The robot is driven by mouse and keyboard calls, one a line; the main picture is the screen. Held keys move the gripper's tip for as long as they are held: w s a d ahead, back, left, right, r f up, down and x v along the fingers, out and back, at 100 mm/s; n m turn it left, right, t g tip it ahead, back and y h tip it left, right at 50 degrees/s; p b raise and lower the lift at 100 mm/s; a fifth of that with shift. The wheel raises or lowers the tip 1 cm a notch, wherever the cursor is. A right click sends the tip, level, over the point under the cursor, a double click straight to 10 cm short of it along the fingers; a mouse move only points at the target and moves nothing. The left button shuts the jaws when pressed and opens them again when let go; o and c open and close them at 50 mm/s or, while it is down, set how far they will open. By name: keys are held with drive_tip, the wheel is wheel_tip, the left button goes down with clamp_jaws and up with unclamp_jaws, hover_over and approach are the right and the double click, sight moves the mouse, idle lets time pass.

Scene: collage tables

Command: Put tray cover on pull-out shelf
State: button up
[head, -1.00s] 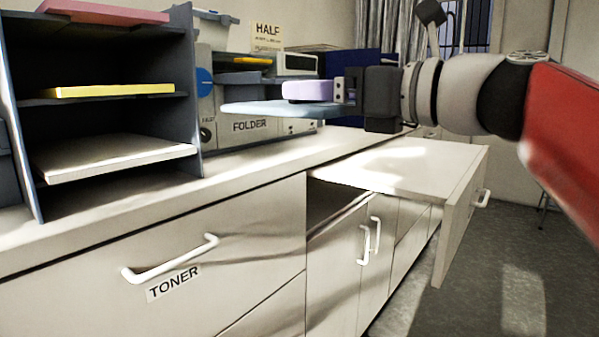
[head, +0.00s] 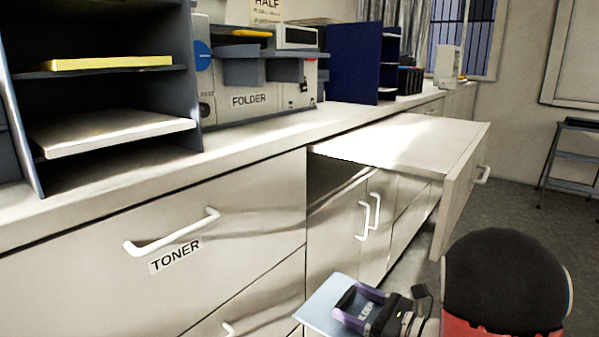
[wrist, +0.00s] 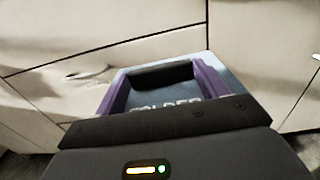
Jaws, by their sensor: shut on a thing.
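The tray cover (head: 318,303) is a flat light-blue plate, low in front of the cabinet in the head view. In the wrist view the tray cover (wrist: 232,82) shows beyond my fingers, with partly hidden lettering like "FOLDER". My gripper (head: 358,300) has purple fingers and is shut on the cover; in the wrist view the fingers (wrist: 160,85) flank a dark part, perhaps its grip. The pull-out shelf (head: 410,142) is a bare white board extending from the counter, above and beyond my gripper.
The folder machine (head: 250,78) and a dark sorting rack (head: 100,100) stand on the counter (head: 240,145). A drawer labelled TONER (head: 175,255) is below. The shelf's front panel (head: 458,195) hangs down with a handle.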

drive_tip(key=w+d+f, duration=0.2)
drive_tip(key=f, duration=0.8)
drive_tip(key=w+d+f, duration=0.1)
drive_tip(key=f, duration=0.9)
drive_tip(key=shift+w+d+f, duration=0.3)
drive_tip(key=shift+w+d, duration=0.1)
